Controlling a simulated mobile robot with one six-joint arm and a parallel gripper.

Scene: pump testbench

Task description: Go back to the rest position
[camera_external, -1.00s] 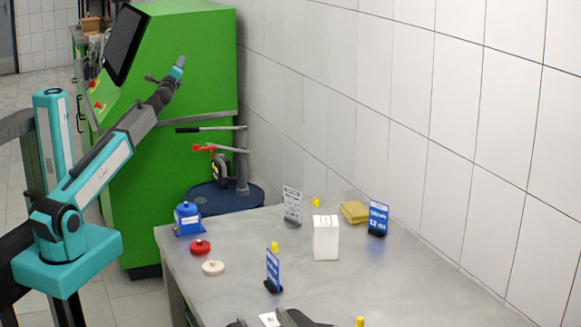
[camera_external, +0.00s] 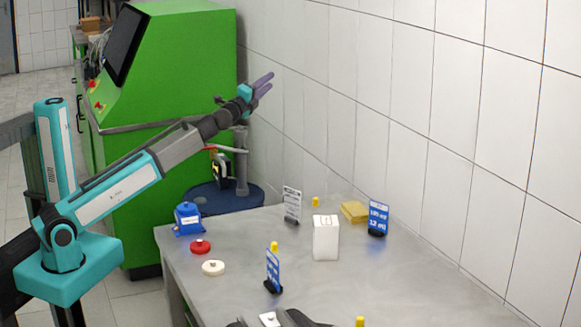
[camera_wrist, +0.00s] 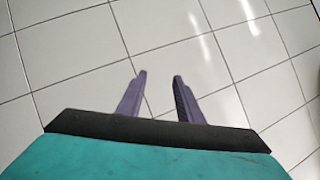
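My gripper (camera_external: 268,82) is raised in the air in the external view, in front of the tiled wall and to the right of the green machine's top. Its two purple-grey fingers point right and slightly up. In the wrist view the gripper (camera_wrist: 160,82) shows two fingers apart with only white tiles seen between and beyond them. It is open and empty. My arm stretches from its teal base at the left up and right across the green machine.
The green machine (camera_external: 190,75) with a dark screen stands behind my arm. A grey table (camera_external: 240,240) holds a blue container (camera_external: 188,218), a red disc (camera_external: 200,247), a white disc (camera_external: 213,268), a white box (camera_external: 326,238), a yellow sponge (camera_external: 355,211) and small signs. The air above the table is free.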

